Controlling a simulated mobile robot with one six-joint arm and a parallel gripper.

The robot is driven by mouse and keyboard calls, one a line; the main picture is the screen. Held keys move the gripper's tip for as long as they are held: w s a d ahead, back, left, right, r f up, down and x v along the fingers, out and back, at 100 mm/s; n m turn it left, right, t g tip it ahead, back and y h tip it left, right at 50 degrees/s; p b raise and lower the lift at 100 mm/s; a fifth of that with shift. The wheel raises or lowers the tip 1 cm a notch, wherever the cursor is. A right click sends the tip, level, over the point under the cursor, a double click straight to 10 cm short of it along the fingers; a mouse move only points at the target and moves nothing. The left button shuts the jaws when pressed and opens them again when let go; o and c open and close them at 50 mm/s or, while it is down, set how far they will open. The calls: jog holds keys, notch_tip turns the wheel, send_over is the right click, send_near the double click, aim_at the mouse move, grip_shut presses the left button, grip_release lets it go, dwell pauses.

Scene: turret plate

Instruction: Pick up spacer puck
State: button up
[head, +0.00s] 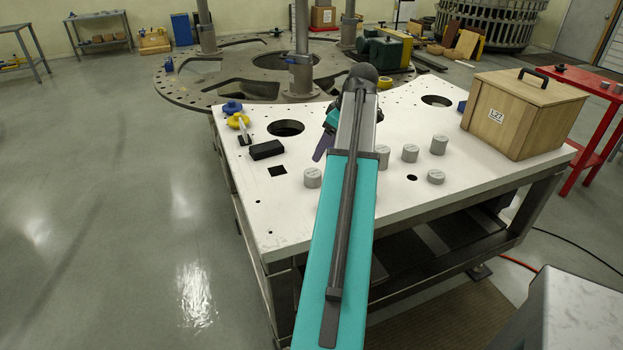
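Several light grey cylindrical pucks stand on the white plate table (350,222) in the head view. One grey puck (313,178) stands left of my arm. Another grey puck (382,157) is at the arm's right edge. Two more, a middle puck (410,153) and a rear puck (438,145), stand further right. A lower, flatter puck (435,177) lies in front of them. I cannot tell which is the spacer puck. My gripper (322,146) is over the table's middle, mostly hidden behind my arm.
A wooden box (524,112) with a black handle stands on the table's right. A black block (266,150), a yellow-handled part (239,121) and a blue knob (232,107) are at the left. The plate has round holes. A large slotted disc (215,82) with posts stands behind.

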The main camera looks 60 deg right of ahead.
aim_at(312, 173)
jog(key=shift+p+x, duration=0.95)
jog(key=shift+x, duration=3.1)
jog(key=shift+f, duration=0.15)
jog(key=shift+a+p+x, duration=0.2)
jog(key=shift+p+x, duration=0.8)
jog(key=shift+x, duration=0.2)
jog(key=shift+p+x, duration=0.4)
jog(key=shift+x, duration=0.9)
jog(key=shift+s, duration=0.1)
jog(key=c, duration=1.4)
jog(key=shift+d+r, duration=0.1)
jog(key=shift+r, duration=0.15)
jog(key=shift+r+b, duration=1.05)
jog(key=shift+r, duration=0.4)
jog(key=s+b, duration=0.1)
jog(key=s, duration=0.4)
jog(key=s+r+b, duration=0.1)
jog(key=s+b, duration=0.1)
jog(key=s, duration=0.3)
jog(key=s+b, duration=0.2)
jog(key=s, duration=0.4)
jog(key=shift+a+r, duration=0.3)
jog(key=shift+r, duration=0.05)
